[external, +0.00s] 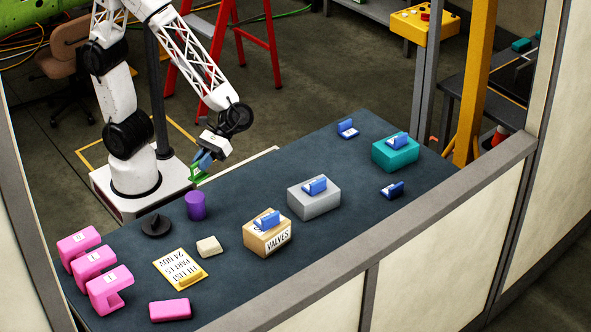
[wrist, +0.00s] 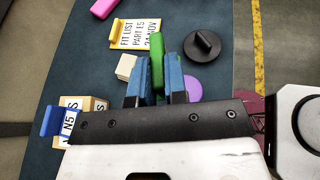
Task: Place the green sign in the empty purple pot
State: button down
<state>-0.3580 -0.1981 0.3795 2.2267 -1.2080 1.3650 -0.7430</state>
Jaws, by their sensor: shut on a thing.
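The green sign (external: 197,176) is held in my gripper (external: 204,163) at the table's back left edge, above the table level. In the wrist view the green sign (wrist: 157,62) stands between the two blue fingers of my gripper (wrist: 157,80), which are shut on it. The purple pot (external: 196,206) stands upright on the table, below and close to the gripper. It also shows in the wrist view (wrist: 193,88), partly hidden behind the right finger. Its inside cannot be made out.
A black round knobbed thing (external: 156,225) sits left of the pot. Nearby are a beige block (external: 209,246), a yellow sign (external: 180,268), pink pieces (external: 95,265) and a VALVES box (external: 268,238). Grey (external: 314,203) and teal (external: 396,154) boxes with blue signs stand to the right.

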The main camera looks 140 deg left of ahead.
jog(key=s+d+f+n+t, duration=0.1)
jog(key=s+f+t, duration=0.1)
jog(key=s, duration=1.7)
jog(key=shift+f+n, duration=0.4)
jog(key=shift+f, duration=0.3)
jog(key=shift+w, duration=0.1)
send_over(198, 193)
jog(key=shift+f, duration=0.75)
jog(key=shift+f, duration=1.75)
jog(key=shift+f, duration=0.1)
